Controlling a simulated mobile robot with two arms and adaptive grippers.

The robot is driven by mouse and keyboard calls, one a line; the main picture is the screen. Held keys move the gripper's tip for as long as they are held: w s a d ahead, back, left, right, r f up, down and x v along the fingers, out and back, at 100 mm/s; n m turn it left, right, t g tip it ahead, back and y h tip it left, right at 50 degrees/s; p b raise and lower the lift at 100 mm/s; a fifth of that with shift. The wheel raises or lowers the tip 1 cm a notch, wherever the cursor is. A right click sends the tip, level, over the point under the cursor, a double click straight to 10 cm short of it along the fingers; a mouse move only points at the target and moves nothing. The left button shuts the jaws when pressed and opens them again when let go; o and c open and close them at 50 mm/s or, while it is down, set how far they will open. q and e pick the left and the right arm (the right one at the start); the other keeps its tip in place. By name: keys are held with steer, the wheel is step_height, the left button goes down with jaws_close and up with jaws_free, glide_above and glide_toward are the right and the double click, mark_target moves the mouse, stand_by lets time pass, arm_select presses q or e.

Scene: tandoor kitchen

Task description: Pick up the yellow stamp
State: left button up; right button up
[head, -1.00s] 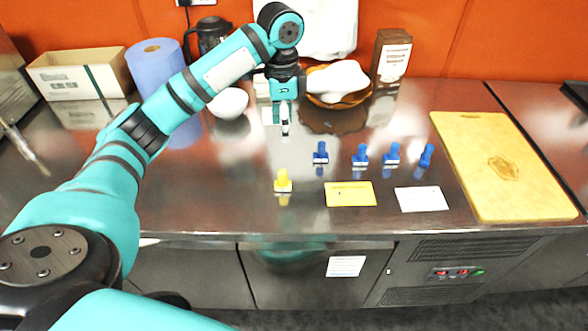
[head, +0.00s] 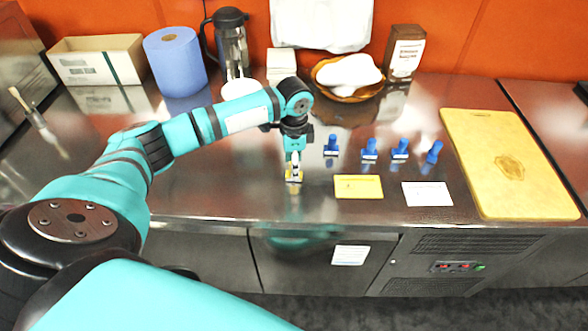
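The yellow stamp (head: 294,178) stands upright on the steel counter, left of the yellow card (head: 358,187). My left gripper (head: 294,171) points straight down over it, with its fingertips at the stamp's handle. The gripper hides most of the handle. Only some yellow and the pale base show below the fingers. I see the fingers from the side, so I cannot tell whether they are closed on the stamp. My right gripper is not in view.
Several blue stamps, one of them here (head: 331,147), stand to the right. A white card (head: 427,194) and a cutting board (head: 503,165) lie further right. A blue roll (head: 175,63), box (head: 98,60), jug (head: 229,38) and wooden bowl (head: 347,92) stand behind.

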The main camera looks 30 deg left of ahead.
arm_select(q)
steer(key=shift+f, duration=1)
jaws_close()
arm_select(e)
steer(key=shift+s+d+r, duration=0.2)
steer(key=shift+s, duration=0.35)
arm_select(q)
steer(key=shift+r, duration=0.15)
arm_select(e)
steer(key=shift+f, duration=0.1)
arm_select(q)
steer(key=shift+r+b, duration=0.3)
steer(key=shift+r, duration=0.3)
step_height(320, 180, up, 2)
steer(key=shift+d+r+b, duration=0.1)
steer(key=shift+b, duration=0.25)
steer(key=s+d+r+b, duration=0.1)
steer(key=s+d+b, duration=0.1)
steer(key=s+d, duration=0.9)
steer(key=shift+d+r, duration=0.2)
steer(key=shift+d, duration=0.05)
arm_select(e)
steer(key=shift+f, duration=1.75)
